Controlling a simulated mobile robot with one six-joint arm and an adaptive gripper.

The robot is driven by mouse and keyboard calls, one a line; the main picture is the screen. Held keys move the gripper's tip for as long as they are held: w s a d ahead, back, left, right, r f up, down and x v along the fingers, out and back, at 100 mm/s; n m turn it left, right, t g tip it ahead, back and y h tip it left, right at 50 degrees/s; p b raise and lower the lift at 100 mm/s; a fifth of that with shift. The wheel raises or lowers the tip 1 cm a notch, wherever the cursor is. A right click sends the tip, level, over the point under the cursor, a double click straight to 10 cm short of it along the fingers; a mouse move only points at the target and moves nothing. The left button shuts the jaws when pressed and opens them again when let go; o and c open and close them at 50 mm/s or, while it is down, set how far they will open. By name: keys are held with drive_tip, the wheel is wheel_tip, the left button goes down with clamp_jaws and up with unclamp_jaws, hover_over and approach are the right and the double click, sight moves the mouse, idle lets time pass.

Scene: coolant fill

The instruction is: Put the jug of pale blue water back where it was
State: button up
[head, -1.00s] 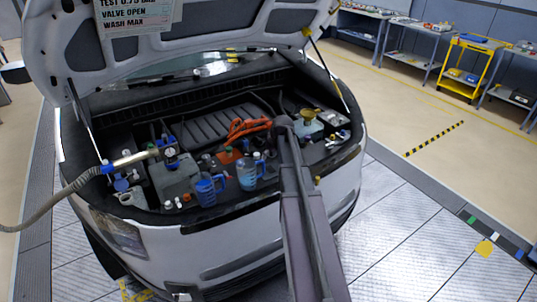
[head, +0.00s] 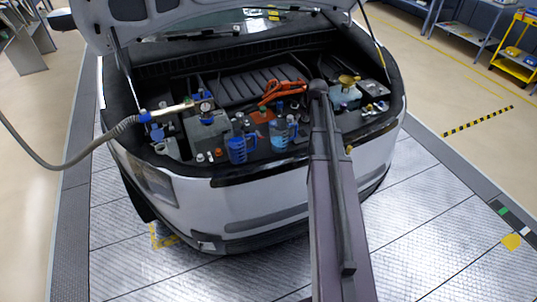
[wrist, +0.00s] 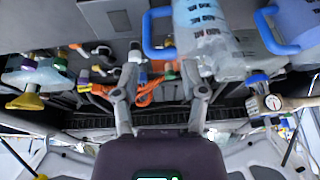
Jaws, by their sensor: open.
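The jug of pale blue water (head: 280,132) stands upright at the front of the open engine bay, the right one of two jugs with blue handles. In the wrist view, where the scene is upside down, the same jug (wrist: 207,38) shows at top centre with dark print on its clear side. The darker blue jug (head: 238,150) stands to its left; it also shows in the wrist view (wrist: 297,22). My gripper (wrist: 160,72) is open and empty, apart from both jugs. In the head view my arm hides it.
A grey hose with a gauge fitting (head: 176,110) reaches in from the left. An orange cable (head: 282,91) lies behind the jugs. A yellow funnel (head: 347,79) stands on the right. Small caps and bottles crowd the bay. The raised hood (head: 200,20) hangs above.

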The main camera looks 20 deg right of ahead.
drive_tip(key=s+a+g, duration=0.2)
drive_tip(key=s+a, duration=0.8)
drive_tip(key=a, duration=0.4)
drive_tip(key=s+a+f+g, duration=0.1)
drive_tip(key=s+a+g, duration=0.1)
drive_tip(key=s+a, duration=0.7)
drive_tip(key=a, duration=0.5)
drive_tip(key=shift+s+f+h, duration=0.15)
drive_tip(key=shift+s+h, duration=0.15)
drive_tip(key=shift+s, duration=0.1)
